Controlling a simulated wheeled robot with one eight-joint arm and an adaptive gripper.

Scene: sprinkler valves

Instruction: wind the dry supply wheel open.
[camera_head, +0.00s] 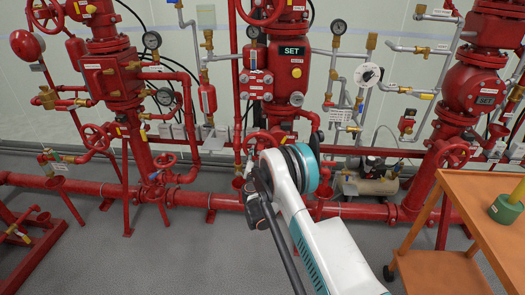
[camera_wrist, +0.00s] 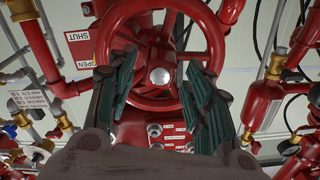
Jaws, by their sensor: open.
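A red handwheel (camera_wrist: 213,35) with a silver hub nut fills the upper middle of the wrist view. A red and white OPEN/SHUT sign (camera_wrist: 80,45) is to its left. My gripper (camera_wrist: 160,78) is open, its two dark green ridged fingers pointing at the wheel on either side of the hub. They overlap the lower rim in the picture; I cannot tell whether they touch it. In the head view a red wheel (camera_head: 262,142) shows low on the middle riser, partly behind my arm. No label naming the dry supply wheel is readable.
The middle riser (camera_head: 288,75) carries a SET sign. Other red risers with wheels and gauges stand left and right (camera_head: 478,85). A red pipe (camera_head: 90,187) runs low across the scene. An orange cart (camera_head: 450,205) with a green object (camera_head: 507,208) is at right. Grey floor is clear in front.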

